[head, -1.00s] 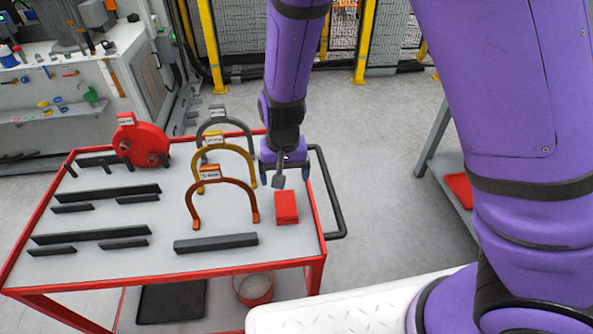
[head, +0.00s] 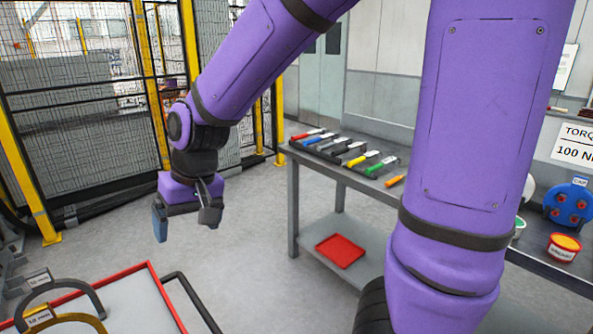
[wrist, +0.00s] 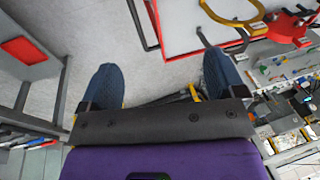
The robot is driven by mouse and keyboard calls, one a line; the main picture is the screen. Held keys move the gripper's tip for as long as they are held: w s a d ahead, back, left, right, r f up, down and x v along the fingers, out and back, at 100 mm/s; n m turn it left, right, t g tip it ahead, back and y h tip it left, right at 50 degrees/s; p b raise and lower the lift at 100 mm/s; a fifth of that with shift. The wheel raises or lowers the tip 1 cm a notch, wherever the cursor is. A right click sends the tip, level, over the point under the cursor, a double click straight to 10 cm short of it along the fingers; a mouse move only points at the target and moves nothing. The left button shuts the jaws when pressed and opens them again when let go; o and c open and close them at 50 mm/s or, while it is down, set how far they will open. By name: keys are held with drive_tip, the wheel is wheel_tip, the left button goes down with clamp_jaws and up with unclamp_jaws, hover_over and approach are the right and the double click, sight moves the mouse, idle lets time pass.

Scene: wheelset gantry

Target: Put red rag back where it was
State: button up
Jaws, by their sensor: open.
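My gripper (head: 186,214) is open and empty, held in the air over bare floor between the cart and the workbench. In the wrist view its two blue fingertips (wrist: 160,68) stand wide apart with only floor between them. I do not see the red rag for sure in either current view. The part of the red-rimmed cart (head: 143,291) where a red folded block lay earlier is outside the head picture. A flat red tray (head: 340,250) lies on the workbench's lower shelf; it also shows in the wrist view (wrist: 22,50).
The workbench (head: 335,165) carries a row of coloured-handled tools, a yellow-filled tub (head: 564,247) and a blue disc (head: 569,205). Arched gauges (head: 62,302) stand on the cart, whose black handle (head: 195,300) sticks out. A mesh fence (head: 80,110) stands behind. The floor between is clear.

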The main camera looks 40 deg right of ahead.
drive_tip(key=s+d+r+t+h, duration=0.2)
drive_tip(key=s+d+r+t, duration=0.1)
drive_tip(key=s+d+r, duration=0.8)
drive_tip(key=s+d, duration=0.1)
drive_tip(key=s, duration=0.3)
drive_tip(key=shift+t, duration=0.3)
